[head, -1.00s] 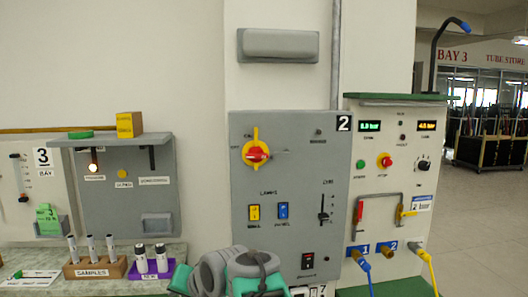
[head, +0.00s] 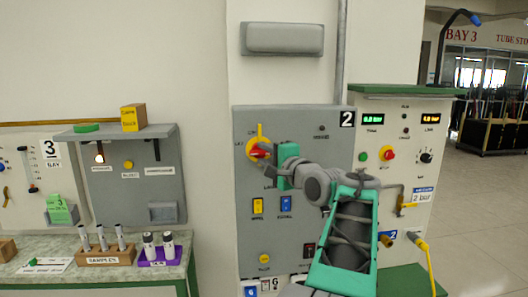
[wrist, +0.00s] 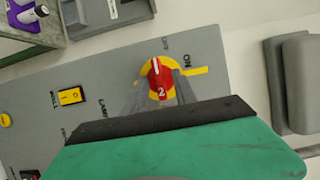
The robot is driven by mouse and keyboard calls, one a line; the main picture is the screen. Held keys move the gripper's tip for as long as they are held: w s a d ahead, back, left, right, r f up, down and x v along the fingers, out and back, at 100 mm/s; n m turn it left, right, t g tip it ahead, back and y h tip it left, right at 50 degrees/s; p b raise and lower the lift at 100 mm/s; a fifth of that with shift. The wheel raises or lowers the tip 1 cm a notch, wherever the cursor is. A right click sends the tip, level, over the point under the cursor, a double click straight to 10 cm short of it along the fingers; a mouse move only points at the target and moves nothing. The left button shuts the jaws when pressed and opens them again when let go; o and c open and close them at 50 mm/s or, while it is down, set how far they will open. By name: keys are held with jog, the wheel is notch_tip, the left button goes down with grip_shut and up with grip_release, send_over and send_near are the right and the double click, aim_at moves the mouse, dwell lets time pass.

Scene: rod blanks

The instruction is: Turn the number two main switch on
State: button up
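The number two main switch is a red rotary knob (head: 257,153) on a yellow plate, at the upper left of the grey panel (head: 300,230) marked 2. In the wrist view the red knob (wrist: 160,85) bears a 2, and its white mark points toward the OFF lettering. A yellow tab (wrist: 195,71) sticks out beside ON. My gripper (head: 270,153) is at the knob, coming from the right. In the wrist view the grey fingers of my gripper (wrist: 160,92) stand open on either side of the knob. I cannot tell whether they touch it. My arm hides part of the panel.
A grey box (head: 283,39) is on the wall above. A shelf (head: 115,131) and a counter with samples are at left. A gauge panel (head: 374,150) with hoses is at right.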

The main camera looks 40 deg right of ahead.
jog(key=shift+w, duration=0.1)
jog(key=shift+c, duration=0.2)
grip_shut()
jog(key=shift+f, duration=0.1)
dwell(1.1)
